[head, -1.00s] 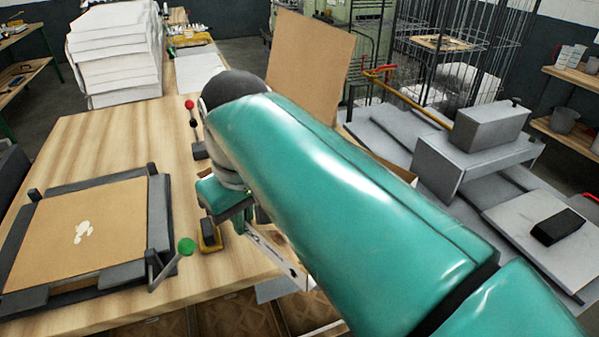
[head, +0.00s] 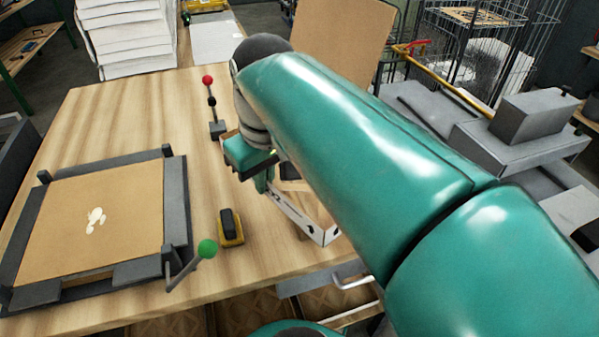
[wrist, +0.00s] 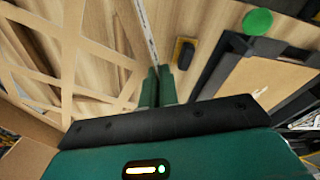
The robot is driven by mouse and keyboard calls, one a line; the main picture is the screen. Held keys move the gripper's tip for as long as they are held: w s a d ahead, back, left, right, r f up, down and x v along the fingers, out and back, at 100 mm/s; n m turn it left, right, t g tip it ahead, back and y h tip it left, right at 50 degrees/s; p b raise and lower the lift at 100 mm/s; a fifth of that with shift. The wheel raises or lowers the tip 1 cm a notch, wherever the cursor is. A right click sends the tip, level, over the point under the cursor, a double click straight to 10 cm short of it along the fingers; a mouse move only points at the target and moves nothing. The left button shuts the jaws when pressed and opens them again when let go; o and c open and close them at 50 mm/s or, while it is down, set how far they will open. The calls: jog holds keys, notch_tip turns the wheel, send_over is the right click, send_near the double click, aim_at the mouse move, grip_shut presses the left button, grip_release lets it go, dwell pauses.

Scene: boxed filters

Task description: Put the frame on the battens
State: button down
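The frame (head: 296,214), a white-edged card frame with dark arrow marks, hangs at the table's right edge in the head view, partly behind my arm. In the wrist view its tan diagonal lattice (wrist: 66,62) fills the left side, and its thin white edge runs down between my fingers. My gripper (wrist: 157,88) has its two green fingers close together on that edge. In the head view its fingertips are mostly hidden by the green wrist and the frame. I cannot pick out the battens with certainty.
A dark-railed fixture (head: 176,200) with a tan panel (head: 95,218) lies on the left of the wooden table (head: 135,110). A green-knobbed lever (head: 207,249), a yellow-black block (head: 230,227) and a red-knobbed lever (head: 212,105) stand nearby. A large tan board (head: 340,42) rises behind my arm.

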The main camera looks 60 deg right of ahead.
jog(key=d+f, duration=0.1)
jog(key=d, duration=0.1)
jog(key=d+f, duration=0.1)
jog(key=d, duration=0.1)
jog(key=w+d, duration=0.1)
jog(key=shift+d+f, duration=0.4)
jog(key=shift+w+d+f, duration=0.2)
jog(key=shift+d+f, duration=0.6)
jog(key=shift+f, duration=0.7)
jog(key=shift+w+d+f, duration=0.2)
jog(key=shift+d+f, duration=0.6)
jog(key=shift+f, duration=0.65)
jog(key=shift+w+d+f, duration=0.2)
jog(key=shift+d+f, duration=0.6)
jog(key=shift+f, duration=0.85)
jog(key=c, duration=1.7)
grip_release()
jog(key=r, duration=0.4)
jog(key=s+r, duration=0.1)
jog(key=r, duration=0.7)
jog(key=shift+s+a+r, duration=0.15)
jog(key=shift+s+a, duration=0.2)
